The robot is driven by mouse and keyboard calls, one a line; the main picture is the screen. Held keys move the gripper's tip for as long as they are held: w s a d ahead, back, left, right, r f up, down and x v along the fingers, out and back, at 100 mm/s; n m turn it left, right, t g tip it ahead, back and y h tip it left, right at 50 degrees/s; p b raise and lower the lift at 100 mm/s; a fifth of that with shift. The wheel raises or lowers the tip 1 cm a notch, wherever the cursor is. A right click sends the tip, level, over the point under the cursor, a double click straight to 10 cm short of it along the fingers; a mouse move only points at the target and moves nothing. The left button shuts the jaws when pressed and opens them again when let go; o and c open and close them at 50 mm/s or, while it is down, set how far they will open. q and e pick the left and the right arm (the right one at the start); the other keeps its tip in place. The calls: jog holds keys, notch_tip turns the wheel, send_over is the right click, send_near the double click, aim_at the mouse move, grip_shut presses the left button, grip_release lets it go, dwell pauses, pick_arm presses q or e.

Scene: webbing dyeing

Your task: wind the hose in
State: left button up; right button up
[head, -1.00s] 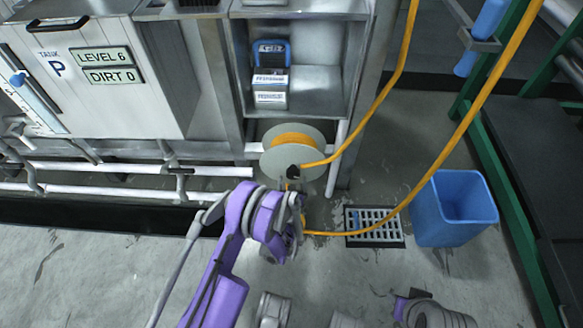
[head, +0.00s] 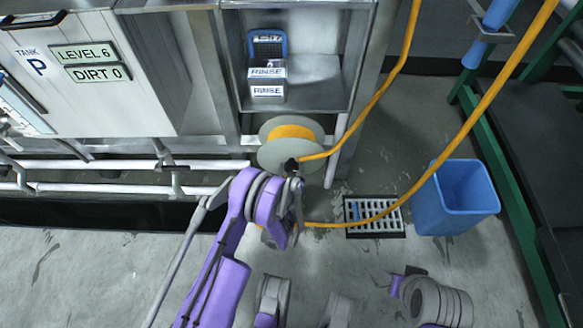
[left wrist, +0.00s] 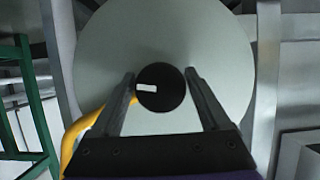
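The hose reel (head: 276,155) has pale round flanges and stands low under a shelf bay, with orange hose (head: 292,132) wound on it. The loose hose (head: 478,108) runs from the reel and up out of view, and another length hangs down to the floor by the drain. A black round knob (left wrist: 160,98) with a white mark sits on the reel's face in the left wrist view. My left gripper (left wrist: 160,76) is open, its fingers on either side of the knob; contact is unclear. The gripper is mostly hidden by my arm in the head view.
A blue bin (head: 455,202) stands right of a floor drain grate (head: 374,229). A grey tank panel (head: 130,105) and white pipes (head: 120,190) are at the left. A green frame (head: 512,200) edges the right side. Open floor lies in front.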

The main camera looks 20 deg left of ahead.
pick_arm(q)
jog(key=c, duration=1)
jog(key=shift+o, duration=0.2)
jog(key=m+y, duration=0.2)
jog(key=m, duration=0.2)
jog(key=shift+y, duration=0.4)
jog(key=m+y, duration=0.2)
jog(key=m, duration=0.2)
jog(key=shift+a, duration=0.1)
jog(key=m+y, duration=0.2)
jog(key=m, duration=0.2)
jog(key=shift+r+t, duration=0.1)
jog(key=shift+t, duration=0.3)
jog(key=m+t+y, duration=0.1)
jog(key=m, duration=0.4)
jog(key=shift+r, duration=0.1)
jog(key=shift+t, duration=0.4)
